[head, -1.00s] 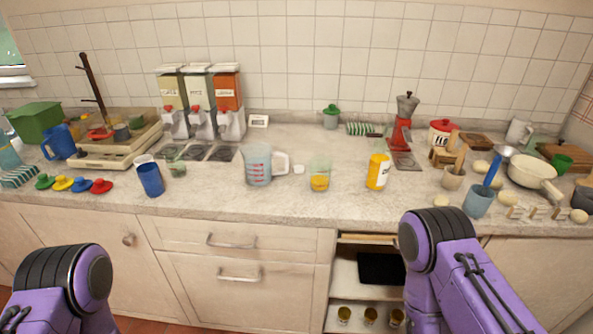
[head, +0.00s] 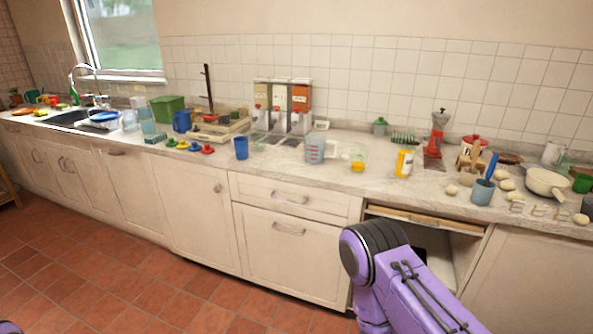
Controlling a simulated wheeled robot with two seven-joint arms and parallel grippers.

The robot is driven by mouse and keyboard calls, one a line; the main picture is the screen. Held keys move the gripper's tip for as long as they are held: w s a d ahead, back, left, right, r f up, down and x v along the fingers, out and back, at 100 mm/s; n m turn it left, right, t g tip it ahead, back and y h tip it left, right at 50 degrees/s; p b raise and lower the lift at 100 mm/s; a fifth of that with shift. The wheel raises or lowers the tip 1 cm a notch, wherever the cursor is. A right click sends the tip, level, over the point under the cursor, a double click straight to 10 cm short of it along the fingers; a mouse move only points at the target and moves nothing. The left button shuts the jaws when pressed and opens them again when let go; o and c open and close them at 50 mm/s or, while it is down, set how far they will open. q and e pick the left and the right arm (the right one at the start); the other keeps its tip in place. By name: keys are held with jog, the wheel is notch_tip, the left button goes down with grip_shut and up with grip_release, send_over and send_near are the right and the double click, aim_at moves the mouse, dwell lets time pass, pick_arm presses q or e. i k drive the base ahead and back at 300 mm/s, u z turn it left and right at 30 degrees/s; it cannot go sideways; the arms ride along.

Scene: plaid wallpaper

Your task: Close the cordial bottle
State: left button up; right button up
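No object is clearly readable as the cordial bottle. A small yellow container with a white label (head: 404,163) stands upright on the worktop, right of centre; its top is too small to judge. To its left is a clear vessel with orange-yellow contents (head: 358,161).
The tiled floor (head: 120,268) at left is clear.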

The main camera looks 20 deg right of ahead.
aim_at(408, 146)
jog(key=u, duration=0.65)
jog(key=i, duration=1)
jog(key=z, duration=0.6)
jog(key=i, duration=0.65)
jog(key=z, duration=0.75)
